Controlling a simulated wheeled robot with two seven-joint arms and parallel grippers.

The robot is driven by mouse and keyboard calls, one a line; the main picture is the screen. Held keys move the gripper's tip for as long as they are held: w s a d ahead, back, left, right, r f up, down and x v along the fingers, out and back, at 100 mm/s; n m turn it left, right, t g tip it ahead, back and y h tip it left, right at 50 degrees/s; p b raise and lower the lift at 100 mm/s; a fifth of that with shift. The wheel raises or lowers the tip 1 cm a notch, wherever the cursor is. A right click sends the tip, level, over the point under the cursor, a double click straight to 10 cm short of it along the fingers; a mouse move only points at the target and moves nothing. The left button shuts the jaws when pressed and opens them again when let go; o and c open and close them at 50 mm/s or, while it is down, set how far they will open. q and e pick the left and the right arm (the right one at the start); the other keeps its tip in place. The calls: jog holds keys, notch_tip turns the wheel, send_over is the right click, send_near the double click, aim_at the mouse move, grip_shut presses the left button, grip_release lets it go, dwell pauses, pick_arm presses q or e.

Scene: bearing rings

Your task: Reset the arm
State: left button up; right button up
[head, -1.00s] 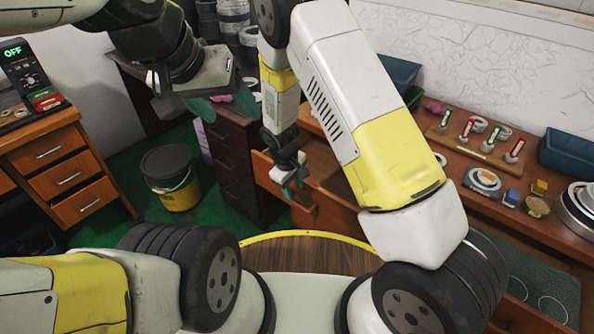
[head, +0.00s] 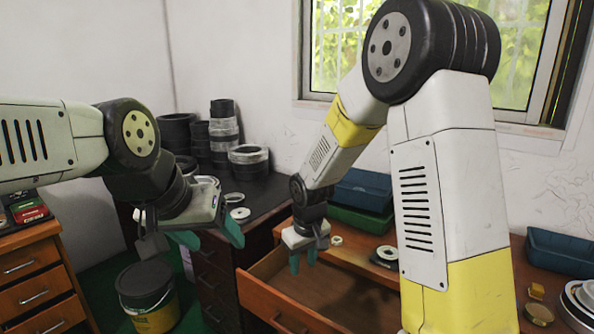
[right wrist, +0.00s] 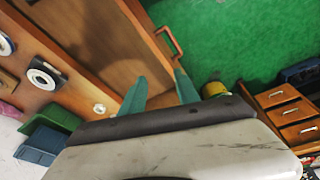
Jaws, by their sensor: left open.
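My left gripper (head: 208,238) hangs in the left half of the head view. Its teal fingers are spread apart and empty, in front of the dark cabinet. My right gripper (head: 303,260) points down above the open wooden drawer (head: 283,316). Its two teal fingers stand apart with nothing between them. In the right wrist view the right gripper (right wrist: 160,90) also shows open, with the drawer and green floor beyond it.
Black rings (head: 224,133) are stacked on the dark cabinet at the back. Blue (head: 362,190) and green (head: 358,219) bins stand at the back of the wooden bench. A bucket (head: 147,296) stands on the floor. A blue tray (head: 560,250) is at right.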

jog(key=s+d+r+m+t+y, duration=0.1)
jog(key=s+d+r+m, duration=0.2)
jog(key=r, duration=0.4)
jog(key=s+d+r+t, duration=0.1)
jog(key=s+d+r, duration=0.25)
jog(key=r, duration=0.25)
jog(key=s+d+r+m+t, duration=0.1)
jog(key=s+d+r, duration=0.2)
jog(key=s, duration=0.3)
jog(key=s+d+r+m, duration=0.2)
jog(key=s+d+r, duration=0.1)
jog(key=s, duration=0.3)
jog(key=shift+s+d+r+t, duration=0.15)
jog(key=shift+r+t, duration=0.25)
jog(key=shift+r, duration=0.35)
